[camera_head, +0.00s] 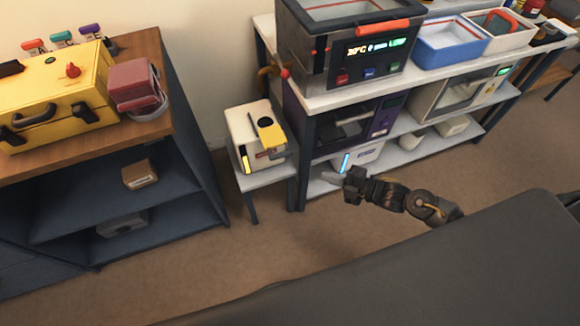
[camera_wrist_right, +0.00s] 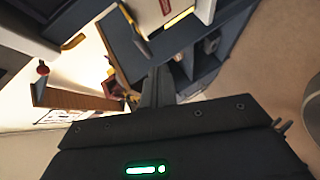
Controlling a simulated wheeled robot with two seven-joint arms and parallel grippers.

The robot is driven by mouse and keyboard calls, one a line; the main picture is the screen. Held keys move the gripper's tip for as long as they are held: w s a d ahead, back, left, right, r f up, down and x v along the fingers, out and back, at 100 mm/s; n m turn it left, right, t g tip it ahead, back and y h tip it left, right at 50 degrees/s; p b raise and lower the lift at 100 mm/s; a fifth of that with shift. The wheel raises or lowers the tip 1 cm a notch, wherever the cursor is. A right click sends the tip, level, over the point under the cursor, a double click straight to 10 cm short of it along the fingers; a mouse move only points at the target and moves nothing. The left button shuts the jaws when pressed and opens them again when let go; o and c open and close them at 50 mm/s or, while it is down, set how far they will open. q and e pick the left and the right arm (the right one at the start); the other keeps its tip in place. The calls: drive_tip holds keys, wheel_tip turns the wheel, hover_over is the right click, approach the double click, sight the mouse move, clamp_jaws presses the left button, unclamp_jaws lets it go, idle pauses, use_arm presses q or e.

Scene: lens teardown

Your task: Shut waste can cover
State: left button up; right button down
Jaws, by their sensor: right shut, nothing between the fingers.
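A small white box-shaped can (camera_head: 243,126) with a yellow cover piece (camera_head: 271,138) stands on a low side table between the dark cabinet and the shelf rack. I cannot tell for sure whether this cover is open or shut. My right gripper (camera_head: 332,175) is shut and empty, to the right of the can and apart from it, in front of the rack's lower shelf. In the right wrist view a white body with a yellow strip (camera_wrist_right: 179,18) shows at the top, probably the same can. My left gripper is not in view.
The side table (camera_head: 270,177) stands close beside the rack (camera_head: 301,160). At left, a dark cabinet with a wooden top (camera_head: 165,75) bears a yellow case (camera_head: 55,90) and a red container (camera_head: 134,82). Open brown floor (camera_head: 190,255) lies in front.

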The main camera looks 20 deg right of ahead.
wheel_tip(320, 180, up, 3)
drive_tip(key=s+a+n+y, duration=0.1)
drive_tip(key=a+n+y, duration=0.1)
approach(278, 158)
drive_tip(key=a, duration=0.4)
drive_tip(key=w, duration=0.3)
drive_tip(key=shift+w+f+n+g+p, duration=0.3)
drive_tip(key=shift+g+p, duration=0.05)
drive_tip(key=shift+g, duration=0.05)
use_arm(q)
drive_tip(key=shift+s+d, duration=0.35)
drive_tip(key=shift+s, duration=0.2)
use_arm(e)
drive_tip(key=shift+w, duration=0.15)
